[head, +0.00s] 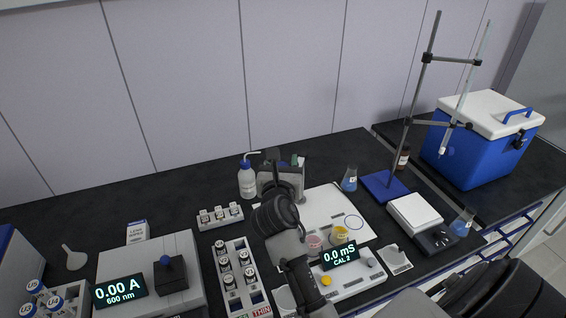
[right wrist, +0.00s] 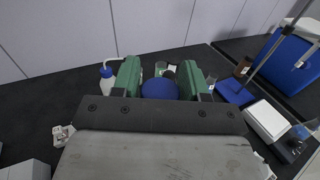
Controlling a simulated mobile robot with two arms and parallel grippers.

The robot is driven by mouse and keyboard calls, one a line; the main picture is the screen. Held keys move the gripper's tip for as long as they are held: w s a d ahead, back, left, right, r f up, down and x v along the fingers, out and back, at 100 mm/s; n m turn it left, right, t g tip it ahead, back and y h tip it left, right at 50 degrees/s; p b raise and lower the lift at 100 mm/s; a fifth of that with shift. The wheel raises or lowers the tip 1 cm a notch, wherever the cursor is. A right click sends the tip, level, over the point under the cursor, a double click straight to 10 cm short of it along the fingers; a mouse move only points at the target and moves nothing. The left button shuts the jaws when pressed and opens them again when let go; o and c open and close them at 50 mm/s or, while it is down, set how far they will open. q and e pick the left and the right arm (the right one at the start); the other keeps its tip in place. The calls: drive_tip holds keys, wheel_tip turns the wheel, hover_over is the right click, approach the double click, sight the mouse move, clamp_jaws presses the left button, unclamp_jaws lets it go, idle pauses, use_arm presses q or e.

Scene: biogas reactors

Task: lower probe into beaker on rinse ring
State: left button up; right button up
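My right gripper (head: 283,166) is over the back left of the white board (head: 322,203). In the right wrist view its green fingers (right wrist: 160,76) close on both sides of a rounded blue part (right wrist: 160,89), apparently the probe's top. The probe's shaft and tip are hidden. A thin ring outline (head: 354,222) shows on the board's right side, with nothing seen standing in it. A pink cup (head: 314,243) and a yellow cup (head: 340,234) stand near the front of the board. My left gripper is not in view.
A meter (head: 340,256) reads 0.0 mS. A wash bottle (head: 247,179) stands left of my gripper. A blue flask (head: 350,179) and a stand with a blue base (head: 384,187) are to the right. Vial racks (head: 242,277) stand to the left.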

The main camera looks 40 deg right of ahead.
clamp_jaws()
wheel_tip(320, 180, down, 8)
drive_tip(key=b, duration=0.3)
drive_tip(key=shift+d+r+b, duration=0.1)
drive_tip(key=shift+r+b, duration=0.05)
drive_tip(key=shift+b, duration=0.25)
drive_tip(key=shift+f, duration=0.45)
drive_tip(key=shift+o, duration=0.7)
unclamp_jaws()
drive_tip(key=shift+o, duration=1.3)
drive_tip(key=shift+w, duration=0.1)
